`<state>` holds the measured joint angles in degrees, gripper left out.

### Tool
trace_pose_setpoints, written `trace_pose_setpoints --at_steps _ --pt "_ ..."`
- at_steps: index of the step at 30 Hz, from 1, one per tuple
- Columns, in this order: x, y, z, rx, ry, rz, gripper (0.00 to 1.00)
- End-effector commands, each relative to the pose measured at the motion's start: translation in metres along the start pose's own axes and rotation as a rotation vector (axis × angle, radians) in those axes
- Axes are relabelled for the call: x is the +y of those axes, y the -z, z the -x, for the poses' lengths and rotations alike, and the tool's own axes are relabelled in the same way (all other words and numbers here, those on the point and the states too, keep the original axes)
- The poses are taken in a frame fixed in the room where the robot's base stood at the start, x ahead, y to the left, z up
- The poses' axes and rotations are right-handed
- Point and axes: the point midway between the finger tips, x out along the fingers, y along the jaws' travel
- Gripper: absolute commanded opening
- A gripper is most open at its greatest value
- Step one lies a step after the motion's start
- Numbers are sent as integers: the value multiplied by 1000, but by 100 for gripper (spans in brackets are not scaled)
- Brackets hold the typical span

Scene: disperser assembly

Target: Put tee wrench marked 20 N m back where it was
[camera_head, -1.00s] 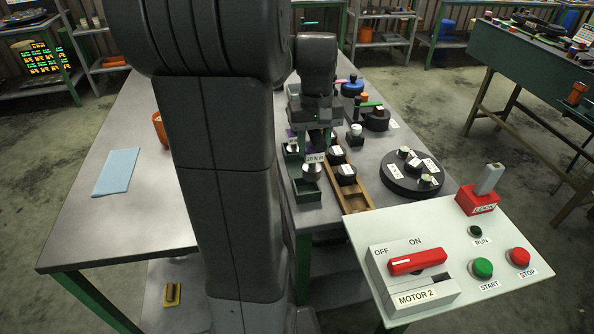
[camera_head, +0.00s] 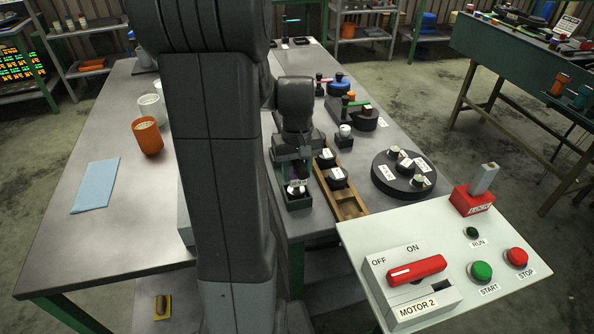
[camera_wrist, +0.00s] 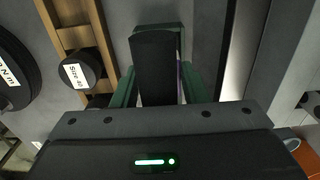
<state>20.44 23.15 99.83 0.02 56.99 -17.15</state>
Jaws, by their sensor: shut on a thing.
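My gripper (camera_head: 294,160) is shut on the tee wrench (camera_head: 296,188), low over the front green holder (camera_head: 299,203). Only the wrench's pale lower part shows in the head view, at the opening of this holder. I cannot tell whether it rests on the bottom. Its 20 N m mark is not readable now. In the wrist view, a dark finger of my gripper (camera_wrist: 155,70) covers most of the wrench, and the green holder's wall (camera_wrist: 158,29) shows around it.
A wooden tray (camera_head: 346,203) with black labelled pieces stands right of the holder. A round black base (camera_head: 404,190) with several labelled pieces lies farther right. The motor switch panel (camera_head: 440,225) is in front.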

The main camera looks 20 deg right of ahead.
Motion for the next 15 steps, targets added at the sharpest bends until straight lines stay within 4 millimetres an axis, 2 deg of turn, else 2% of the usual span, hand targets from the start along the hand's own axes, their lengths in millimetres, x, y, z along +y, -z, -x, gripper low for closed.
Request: trace_pose_setpoints --at_steps 13,14,15 --pt "0 0 -7 1 -1 0 3" --pt "0 0 -7 0 0 0 46" --pt "0 0 -6 0 0 0 53"
